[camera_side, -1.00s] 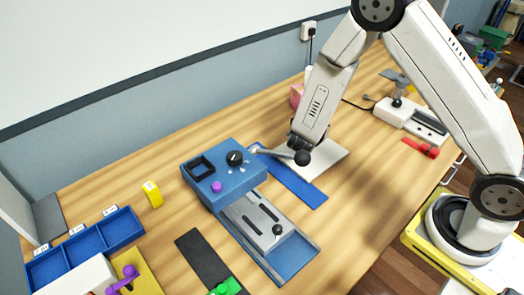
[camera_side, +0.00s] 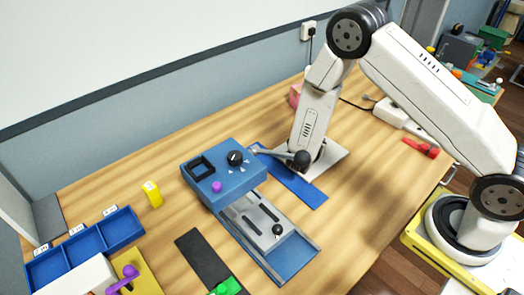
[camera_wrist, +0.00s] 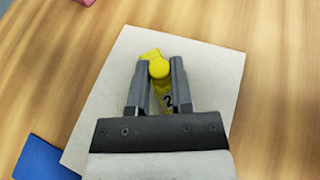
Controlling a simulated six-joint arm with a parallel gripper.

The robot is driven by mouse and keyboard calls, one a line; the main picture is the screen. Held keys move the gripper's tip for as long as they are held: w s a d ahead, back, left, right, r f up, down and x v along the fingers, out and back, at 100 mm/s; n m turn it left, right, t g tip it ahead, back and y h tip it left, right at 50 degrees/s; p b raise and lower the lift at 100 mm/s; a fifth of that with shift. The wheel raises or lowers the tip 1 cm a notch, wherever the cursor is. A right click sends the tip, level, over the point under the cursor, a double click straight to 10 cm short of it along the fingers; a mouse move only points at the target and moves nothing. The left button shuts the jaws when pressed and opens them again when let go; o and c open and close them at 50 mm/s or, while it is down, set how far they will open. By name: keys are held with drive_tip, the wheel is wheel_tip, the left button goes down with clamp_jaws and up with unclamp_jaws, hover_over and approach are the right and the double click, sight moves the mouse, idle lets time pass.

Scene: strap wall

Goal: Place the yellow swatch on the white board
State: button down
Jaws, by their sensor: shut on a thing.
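The yellow swatch (camera_wrist: 158,68) is a small yellow piece with a round knob and a label marked 2 in the wrist view. My gripper (camera_wrist: 160,78) is shut on it, with a grey finger on each side. The white board (camera_wrist: 105,95) lies flat under the swatch in the wrist view. It also shows in the side view (camera_side: 334,158), partly behind my wrist. In the side view my gripper's fingers and the swatch are hidden. I cannot tell whether the swatch touches the board.
A blue strip (camera_side: 301,190) lies against the board's near-left side. A blue device with a dial (camera_side: 225,172) stands left of it. A yellow block (camera_side: 152,194) and blue bins (camera_side: 88,240) are farther left. A red tool (camera_side: 421,148) lies to the right.

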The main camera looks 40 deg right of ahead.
drive_tip(key=shift+f, duration=0.25)
drive_tip(key=shift+f, duration=0.1)
drive_tip(key=c, duration=0.5)
unclamp_jaws()
drive_tip(key=shift+s+a+r, duration=0.2)
drive_tip(key=shift+a+r, duration=0.2)
drive_tip(key=shift+a, duration=0.15)
drive_tip(key=shift+v, duration=0.95)
wheel_tip(320, 180, up, 5)
drive_tip(key=shift+d+f, duration=0.1)
drive_tip(key=shift+f, duration=0.1)
drive_tip(key=shift+r, duration=1.2)
